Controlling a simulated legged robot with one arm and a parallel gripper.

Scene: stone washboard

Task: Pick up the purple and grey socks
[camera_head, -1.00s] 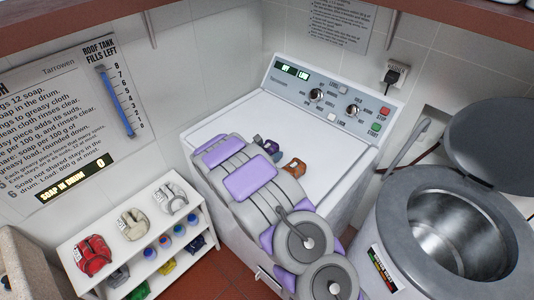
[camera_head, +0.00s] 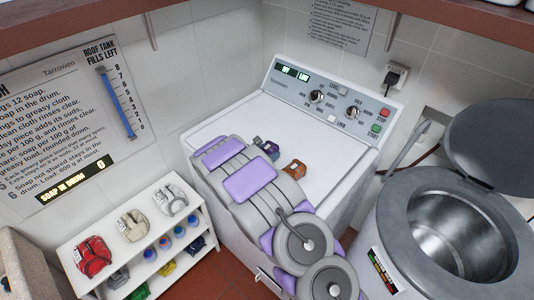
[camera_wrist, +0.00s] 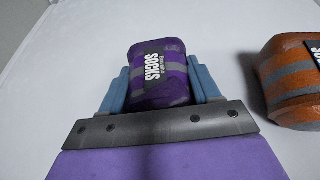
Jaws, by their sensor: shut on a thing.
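The purple and grey socks (camera_wrist: 158,75) are a rolled bundle with a black "SOCKS" label. In the wrist view they sit between the two blue fingers of my gripper (camera_wrist: 160,88), which is shut on them. In the head view the socks (camera_head: 271,149) show small on the white washer top, partly hidden behind my arm. My gripper (camera_head: 264,146) is at the same spot, mostly hidden. I cannot tell whether the socks are lifted off the surface.
An orange and grey sock bundle (camera_wrist: 294,82) lies close to the right; it also shows in the head view (camera_head: 294,169). The washer top (camera_head: 320,140) is otherwise clear. An open steel drum (camera_head: 455,235) stands right. A white shelf (camera_head: 140,240) with several bags stands left.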

